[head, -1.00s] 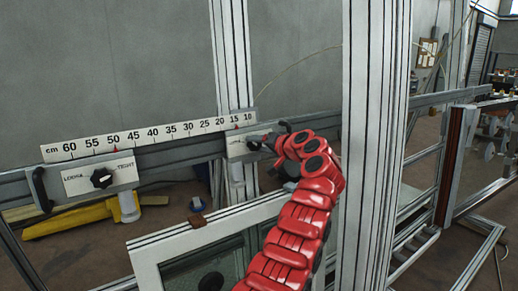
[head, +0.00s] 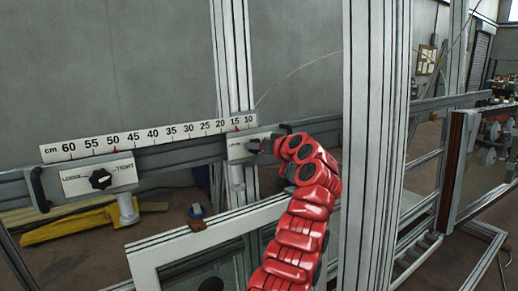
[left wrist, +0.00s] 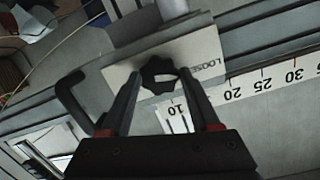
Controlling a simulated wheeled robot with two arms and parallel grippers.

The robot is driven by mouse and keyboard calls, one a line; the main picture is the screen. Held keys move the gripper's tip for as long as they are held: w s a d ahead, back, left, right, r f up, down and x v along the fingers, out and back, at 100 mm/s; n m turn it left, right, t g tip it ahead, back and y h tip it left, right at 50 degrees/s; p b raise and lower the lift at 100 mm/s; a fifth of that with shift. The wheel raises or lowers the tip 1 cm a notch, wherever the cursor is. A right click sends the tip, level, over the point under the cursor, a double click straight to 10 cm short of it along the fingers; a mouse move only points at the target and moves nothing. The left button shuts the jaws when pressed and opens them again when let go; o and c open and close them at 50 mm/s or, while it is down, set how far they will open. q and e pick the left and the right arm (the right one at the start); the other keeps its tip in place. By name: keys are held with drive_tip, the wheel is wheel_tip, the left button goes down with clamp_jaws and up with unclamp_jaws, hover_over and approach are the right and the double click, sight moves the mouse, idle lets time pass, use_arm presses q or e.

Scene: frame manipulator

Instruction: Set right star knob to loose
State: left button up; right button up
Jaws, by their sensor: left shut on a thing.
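The right star knob (left wrist: 161,75) is black and sits on a pale plate (left wrist: 117,78) marked LOOSE in the left wrist view. My left gripper (left wrist: 160,80) has a finger on each side of the knob and is shut on it. In the head view the right plate (head: 236,150) is below the low end of the scale, and my red left arm (head: 305,205) reaches it from the right. The knob there is small and mostly covered by my gripper (head: 266,144). Which mark its pointer faces is unclear. My right gripper is not in view.
A left star knob (head: 100,179) sits on a plate marked LOOSE and TIGHT. A centimetre scale (head: 150,139) runs along the rail above both plates. A black handle (left wrist: 78,105) stands beside the right plate. A thick upright post (head: 367,150) is right of my arm.

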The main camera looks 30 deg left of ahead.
use_arm(q)
drive_tip(key=shift+f, duration=0.15)
drive_tip(key=o, duration=1.4)
drive_tip(key=shift+w, duration=0.1)
drive_tip(key=shift+c, duration=0.2)
drive_tip(key=b+v, duration=0.4)
drive_tip(key=v, duration=1.3)
drive_tip(key=shift+d, duration=0.25)
